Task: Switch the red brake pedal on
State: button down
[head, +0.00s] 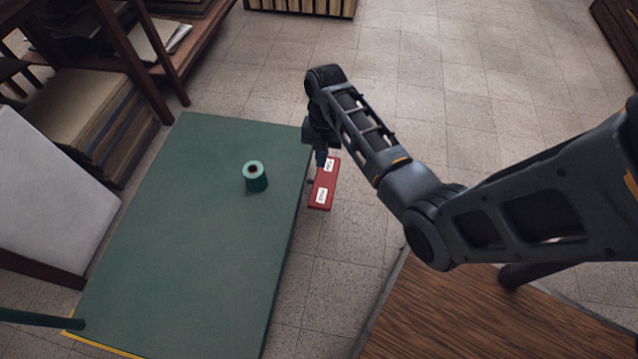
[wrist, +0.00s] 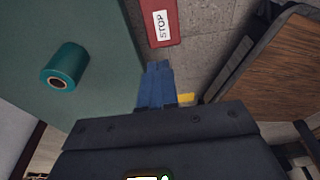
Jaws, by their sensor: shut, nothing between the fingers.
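The red brake pedal (head: 319,203) is a long red block with white labels, just off the right edge of the green table in the head view. In the wrist view its red end (wrist: 177,38) shows at the top, with a label reading STOP; the rest is cut off. My gripper (head: 321,159) is at the pedal's far end in the head view. In the wrist view my blue fingers (wrist: 158,66) are together and empty, pointing toward the pedal with a small gap in the picture. I cannot tell whether they touch it, or the pedal's on or off state.
A teal roll (head: 256,178) stands on the green table (head: 190,250), left of my gripper. A brown wooden surface (head: 450,310) is at lower right. Shelves with books (head: 95,120) are at left. Tiled floor is open beyond the pedal.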

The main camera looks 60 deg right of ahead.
aim_at(319, 199)
jog(key=f+b, duration=0.2)
jog(key=f, duration=0.2)
jog(key=a+f+b, duration=0.1)
jog(key=f+b, duration=0.2)
jog(key=f, duration=0.2)
jog(key=s+a+f+b, duration=0.1)
jog(key=f+b, duration=0.1)
jog(key=f, duration=0.2)
jog(key=shift+a+f, duration=0.25)
jog(key=shift+f, duration=0.05)
jog(key=shift+a, duration=0.1)
